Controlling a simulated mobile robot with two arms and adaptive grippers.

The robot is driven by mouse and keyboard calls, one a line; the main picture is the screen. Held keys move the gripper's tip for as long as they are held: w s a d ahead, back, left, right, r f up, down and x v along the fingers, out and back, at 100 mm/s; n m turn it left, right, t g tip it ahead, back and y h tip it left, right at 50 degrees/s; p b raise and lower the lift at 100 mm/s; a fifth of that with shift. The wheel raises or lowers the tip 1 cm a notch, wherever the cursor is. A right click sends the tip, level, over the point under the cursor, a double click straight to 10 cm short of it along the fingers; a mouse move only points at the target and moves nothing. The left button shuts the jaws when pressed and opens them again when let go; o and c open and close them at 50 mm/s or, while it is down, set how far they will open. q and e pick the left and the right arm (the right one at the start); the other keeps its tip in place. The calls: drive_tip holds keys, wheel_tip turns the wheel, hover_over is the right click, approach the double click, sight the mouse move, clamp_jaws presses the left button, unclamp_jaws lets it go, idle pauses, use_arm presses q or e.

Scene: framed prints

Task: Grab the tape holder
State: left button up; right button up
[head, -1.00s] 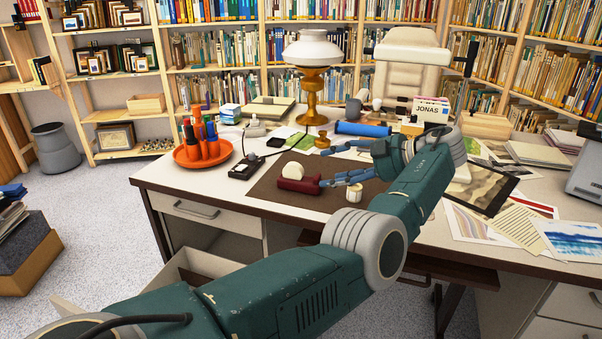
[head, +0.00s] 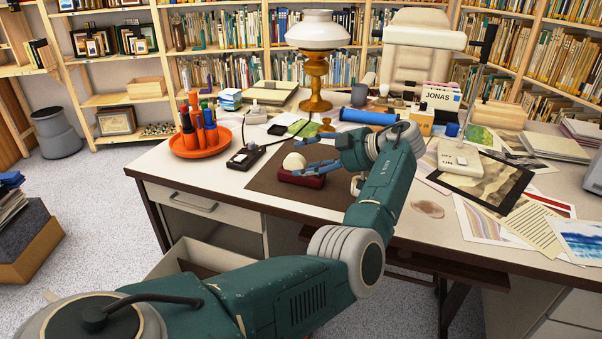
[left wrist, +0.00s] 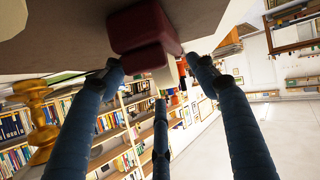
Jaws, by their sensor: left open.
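The tape holder (head: 302,180) is dark red with a pale round roll on top, on the brown desk mat (head: 262,183). My left gripper (head: 308,167) reaches in from the right in the head view, its blue fingers overlapping the tape holder's upper part. In the left wrist view the dark red tape holder (left wrist: 140,28) lies just beyond the fingertips. There the gripper (left wrist: 155,72) has its fingers spread apart, with nothing held between them. Whether a finger touches the holder I cannot tell. My right gripper is not in view.
An orange tray with bottles (head: 200,142) and a black box (head: 244,158) stand left of the mat. A blue roll (head: 368,117) and the brass lamp (head: 316,80) are behind. A white lamp base (head: 459,157) and prints lie right.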

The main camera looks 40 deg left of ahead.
use_arm(q)
drive_tip(key=shift+x, duration=1.05)
drive_tip(key=c, duration=1.3)
drive_tip(key=shift+c, duration=0.7)
drive_tip(key=shift+r, duration=0.15)
